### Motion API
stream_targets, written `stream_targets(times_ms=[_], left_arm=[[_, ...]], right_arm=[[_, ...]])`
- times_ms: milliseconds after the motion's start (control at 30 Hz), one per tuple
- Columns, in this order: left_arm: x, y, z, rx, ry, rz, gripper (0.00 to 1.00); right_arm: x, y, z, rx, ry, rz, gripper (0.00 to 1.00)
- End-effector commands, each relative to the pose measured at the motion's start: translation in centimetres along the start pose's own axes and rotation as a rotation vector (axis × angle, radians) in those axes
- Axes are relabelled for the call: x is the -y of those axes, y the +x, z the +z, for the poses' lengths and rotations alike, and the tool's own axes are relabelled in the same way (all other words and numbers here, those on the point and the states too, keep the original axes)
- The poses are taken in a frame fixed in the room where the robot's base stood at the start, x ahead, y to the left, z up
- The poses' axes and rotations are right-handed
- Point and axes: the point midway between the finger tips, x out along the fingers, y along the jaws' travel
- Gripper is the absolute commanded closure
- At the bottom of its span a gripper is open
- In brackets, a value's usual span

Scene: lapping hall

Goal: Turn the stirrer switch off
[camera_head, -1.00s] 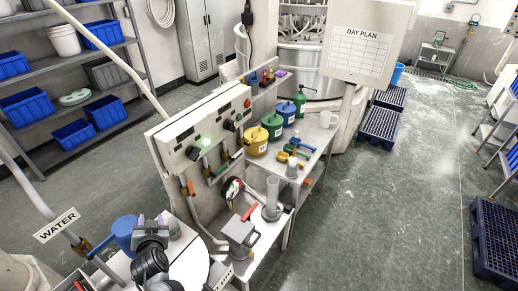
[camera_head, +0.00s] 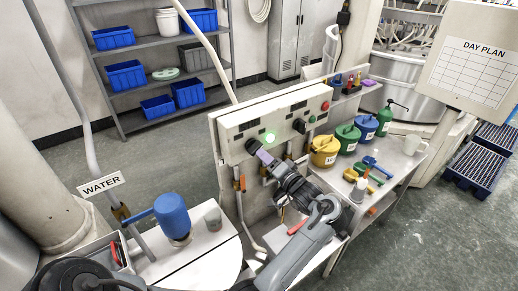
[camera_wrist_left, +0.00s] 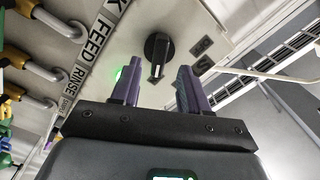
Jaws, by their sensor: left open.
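A black rotary switch (camera_head: 252,146) sits on the pale front of the control panel (camera_head: 240,121), left of a lit green lamp (camera_head: 269,137). In the left wrist view the black knob (camera_wrist_left: 157,50) shows a pale pointer mark, and the green glow (camera_wrist_left: 120,73) is to its left. My left gripper (camera_head: 264,156) is close to this switch. Its purple fingers (camera_wrist_left: 160,88) are open, with the knob showing between and beyond them; contact is not visible. My right gripper is not in view.
Another dark knob (camera_head: 299,126) and a red button (camera_head: 325,105) are farther along the panel. Hoses and valves hang below. Yellow (camera_head: 325,150), green and blue cans stand on the bench to the right. A blue jug (camera_head: 172,215) stands at the left.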

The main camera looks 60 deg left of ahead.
Motion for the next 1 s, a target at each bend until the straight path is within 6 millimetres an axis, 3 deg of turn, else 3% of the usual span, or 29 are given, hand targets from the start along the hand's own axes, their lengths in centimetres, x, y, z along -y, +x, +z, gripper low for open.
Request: stream_targets(times_ms=[200, 400, 833, 867, 1000], left_arm=[[0.1, 3.6, -0.1, -0.001, 0.0, -0.001, 0.55], [0.0, 5.6, -0.1, -0.002, -0.002, 0.0, 0.55], [0.0, 6.4, 0.0, -0.002, -0.002, 0.002, 0.55], [0.0, 6.4, 0.0, -0.002, -0.002, 0.002, 0.57], [0.0, 6.4, 0.0, -0.002, -0.002, 0.002, 0.78]], right_arm=[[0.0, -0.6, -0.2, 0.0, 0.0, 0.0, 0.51], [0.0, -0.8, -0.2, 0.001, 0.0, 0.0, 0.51], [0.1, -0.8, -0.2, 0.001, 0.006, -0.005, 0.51], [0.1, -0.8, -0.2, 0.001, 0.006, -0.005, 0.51], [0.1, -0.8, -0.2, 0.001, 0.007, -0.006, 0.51]])
